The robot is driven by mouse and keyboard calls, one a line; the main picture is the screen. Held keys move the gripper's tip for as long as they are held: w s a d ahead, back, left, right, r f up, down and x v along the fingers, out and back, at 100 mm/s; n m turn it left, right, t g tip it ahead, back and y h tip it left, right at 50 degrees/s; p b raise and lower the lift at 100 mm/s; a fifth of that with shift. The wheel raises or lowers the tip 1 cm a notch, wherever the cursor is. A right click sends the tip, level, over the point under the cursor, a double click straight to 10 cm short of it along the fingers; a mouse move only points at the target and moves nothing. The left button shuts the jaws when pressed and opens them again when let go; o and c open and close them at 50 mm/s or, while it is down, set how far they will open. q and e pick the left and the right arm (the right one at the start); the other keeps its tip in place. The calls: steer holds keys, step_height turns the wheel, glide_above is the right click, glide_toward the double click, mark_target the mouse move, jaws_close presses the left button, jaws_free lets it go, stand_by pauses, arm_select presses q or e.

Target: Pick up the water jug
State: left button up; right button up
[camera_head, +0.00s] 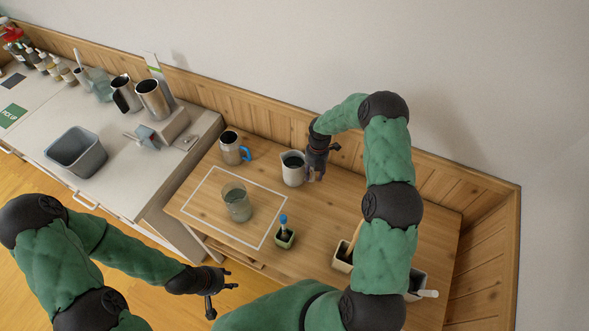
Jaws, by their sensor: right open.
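My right gripper (316,173) is open, pointing down close at the jug's right side, where a handle would be. The gripper hides that side, and I cannot tell whether it touches the jug. My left gripper (221,296) is open and empty, low at the front left, beyond the table's front edge and apart from the jug.
A glass jar (238,206) stands inside a white outlined rectangle on the table (330,211). A metal pitcher with a blue handle (231,150) is at the back left. A counter (145,190) adjoins on the left.

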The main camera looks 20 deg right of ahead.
steer(key=shift+f, duration=1.3)
steer(key=shift+a, duration=0.1)
jaws_close()
steer(key=shift+r, duration=0.1)
steer(key=shift+w+r, duration=0.1)
steer(key=shift+r, duration=0.2)
steer(key=r, duration=0.3)
steer(key=shift+s+a+r, duration=0.1)
steer(key=shift+s+r, duration=0.1)
steer(key=shift+s, duration=0.05)
steer(key=s+a+r, duration=0.7)
steer(key=s+r, duration=0.2)
steer(key=s, duration=0.2)
steer(key=shift+s, duration=0.25)
